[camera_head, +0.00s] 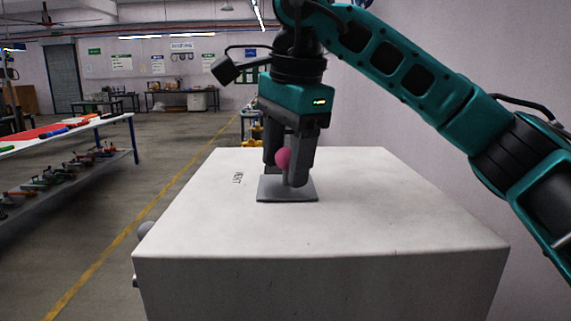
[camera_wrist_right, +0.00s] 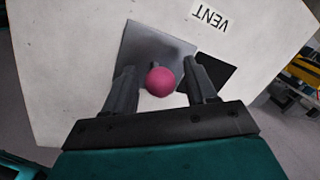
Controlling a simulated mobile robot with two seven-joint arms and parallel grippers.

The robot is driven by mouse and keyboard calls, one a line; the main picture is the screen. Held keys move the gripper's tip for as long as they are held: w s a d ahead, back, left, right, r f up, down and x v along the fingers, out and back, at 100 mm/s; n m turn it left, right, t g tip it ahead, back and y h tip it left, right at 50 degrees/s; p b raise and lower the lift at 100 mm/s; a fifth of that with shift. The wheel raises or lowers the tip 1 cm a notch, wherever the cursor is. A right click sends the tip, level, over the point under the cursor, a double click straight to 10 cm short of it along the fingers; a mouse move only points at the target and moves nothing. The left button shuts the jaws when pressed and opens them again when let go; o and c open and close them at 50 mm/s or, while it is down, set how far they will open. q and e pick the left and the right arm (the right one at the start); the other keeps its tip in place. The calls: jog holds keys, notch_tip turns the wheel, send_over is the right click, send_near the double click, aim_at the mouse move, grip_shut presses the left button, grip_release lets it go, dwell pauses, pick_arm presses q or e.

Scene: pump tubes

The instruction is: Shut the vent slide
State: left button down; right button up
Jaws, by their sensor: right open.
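The vent slide is a grey metal plate (camera_head: 268,193) with a pink ball knob (camera_head: 284,158) on top of the white box. In the right wrist view the plate (camera_wrist_right: 148,45) lies beside a dark square opening (camera_wrist_right: 214,72), which is at least partly uncovered. The knob (camera_wrist_right: 160,82) shows between the two fingers there. My right gripper (camera_head: 287,172) points down over the plate, open, with its fingers on either side of the knob. I cannot tell whether either finger touches the knob. My left gripper is not in view.
The white box (camera_head: 350,225) has a clear top around the slide, with a VENT label (camera_head: 238,179) to the left. A workbench with tools (camera_head: 70,135) stands at the far left.

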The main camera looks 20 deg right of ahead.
jog(key=shift+f, duration=0.25)
grip_shut()
dwell(0.4)
